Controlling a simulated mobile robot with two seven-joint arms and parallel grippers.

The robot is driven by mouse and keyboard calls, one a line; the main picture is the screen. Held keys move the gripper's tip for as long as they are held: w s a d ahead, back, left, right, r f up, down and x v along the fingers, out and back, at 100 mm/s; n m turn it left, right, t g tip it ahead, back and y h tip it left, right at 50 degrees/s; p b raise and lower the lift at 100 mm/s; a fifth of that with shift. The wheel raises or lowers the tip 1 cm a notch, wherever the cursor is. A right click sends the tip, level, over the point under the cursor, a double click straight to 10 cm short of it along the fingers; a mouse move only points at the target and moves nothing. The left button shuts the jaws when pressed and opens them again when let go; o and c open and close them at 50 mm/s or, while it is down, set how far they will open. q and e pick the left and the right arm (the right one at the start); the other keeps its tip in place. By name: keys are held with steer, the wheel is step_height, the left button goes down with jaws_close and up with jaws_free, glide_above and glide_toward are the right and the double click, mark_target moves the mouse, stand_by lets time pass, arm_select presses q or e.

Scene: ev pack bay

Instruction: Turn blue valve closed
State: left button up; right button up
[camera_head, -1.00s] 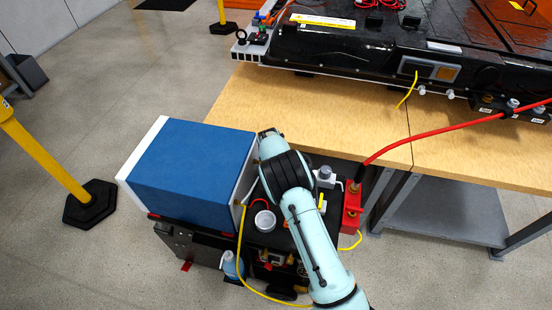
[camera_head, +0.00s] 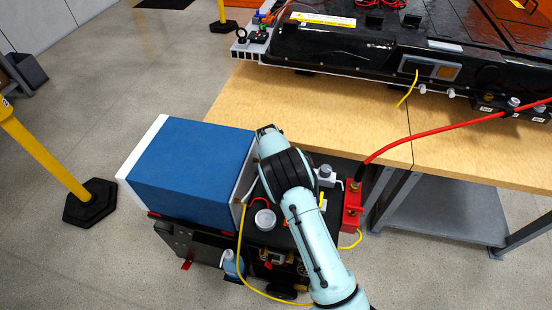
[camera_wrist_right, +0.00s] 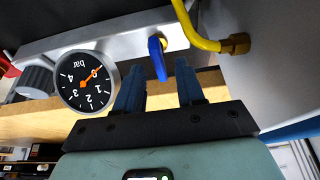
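The blue valve (camera_wrist_right: 157,58) shows in the right wrist view as a blue lever on a light grey metal block (camera_wrist_right: 115,38). Its handle hangs down in the picture. My right gripper (camera_wrist_right: 160,72) is open, with one dark blue finger on each side of the lever in the picture. Gaps show between the lever and both fingers; how deep it sits between them I cannot tell. In the head view my right arm reaches over the cart, and the valve and fingertips are hidden. My left gripper is not in view.
A round bar gauge (camera_wrist_right: 87,82) sits left of the valve, its orange needle near 0. A yellow hose (camera_wrist_right: 190,25) with a brass fitting (camera_wrist_right: 235,44) is close on the right. A wooden bench (camera_head: 310,115) stands behind.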

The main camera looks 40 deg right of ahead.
steer(key=v, duration=1.2)
steer(key=shift+f, duration=0.1)
